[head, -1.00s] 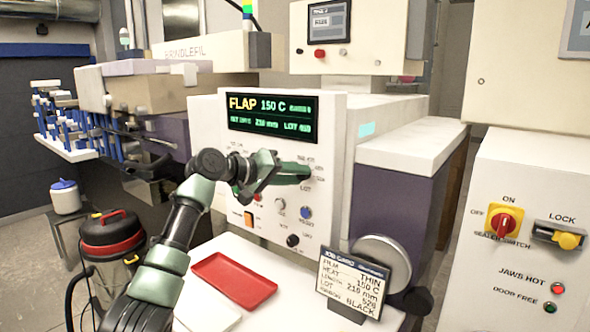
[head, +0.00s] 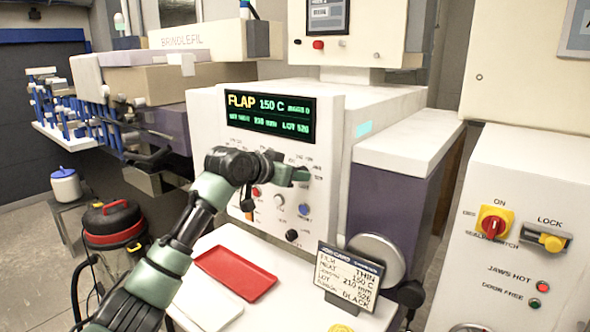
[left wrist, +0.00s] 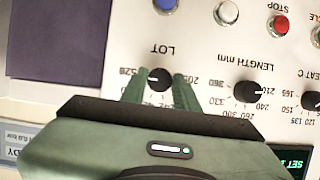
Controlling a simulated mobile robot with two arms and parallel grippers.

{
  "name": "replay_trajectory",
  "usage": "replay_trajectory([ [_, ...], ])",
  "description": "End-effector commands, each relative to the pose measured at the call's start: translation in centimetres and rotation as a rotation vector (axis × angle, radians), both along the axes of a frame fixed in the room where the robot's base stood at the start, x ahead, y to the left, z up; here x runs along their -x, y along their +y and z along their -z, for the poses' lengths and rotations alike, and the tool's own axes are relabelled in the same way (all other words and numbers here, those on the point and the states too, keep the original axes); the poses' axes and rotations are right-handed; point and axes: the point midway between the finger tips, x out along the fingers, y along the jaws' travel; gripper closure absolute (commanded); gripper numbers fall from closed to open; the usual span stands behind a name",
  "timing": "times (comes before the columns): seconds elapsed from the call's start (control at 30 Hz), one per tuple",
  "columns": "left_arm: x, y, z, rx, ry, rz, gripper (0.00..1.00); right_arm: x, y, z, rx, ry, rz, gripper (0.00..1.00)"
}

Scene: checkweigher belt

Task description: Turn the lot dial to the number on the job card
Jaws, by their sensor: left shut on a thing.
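My left gripper (head: 300,174) reaches the panel of the machine in the head view. In the left wrist view its two fingers (left wrist: 157,92) are shut on the black LOT dial (left wrist: 158,79), one on each side. The gripper hides the dial in the head view. The labels around the dial are partly covered and appear upside down in the left wrist view. The job card (head: 350,276) stands at the panel's lower right; its LOT line appears to read 526, slightly blurred. My right gripper is out of view.
Next to the LOT dial is the LENGTH dial (left wrist: 247,91), with a red STOP button (left wrist: 281,24) and a blue button (left wrist: 165,4) nearby. A red tray (head: 235,273) lies on the white shelf below the panel.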

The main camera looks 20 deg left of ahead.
Motion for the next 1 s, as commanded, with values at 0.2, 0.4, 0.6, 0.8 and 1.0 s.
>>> replay_trajectory([
  [0.2,0.05,-0.12,0.31,-0.09,-0.024,0.001,1.0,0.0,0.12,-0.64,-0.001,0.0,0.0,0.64],
  [0.4,0.05,-0.13,0.41,-0.129,-0.037,0.001,1.0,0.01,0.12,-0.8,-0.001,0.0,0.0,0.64],
  [0.6,0.05,-0.13,0.46,-0.137,-0.04,0.001,1.0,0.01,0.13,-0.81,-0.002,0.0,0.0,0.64],
  [0.8,0.05,-0.13,0.47,-0.137,-0.04,0.001,1.0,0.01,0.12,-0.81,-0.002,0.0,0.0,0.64],
  [1.0,0.04,-0.11,0.35,-0.135,-0.043,0.001,0.48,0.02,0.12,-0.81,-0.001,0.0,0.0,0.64],
])
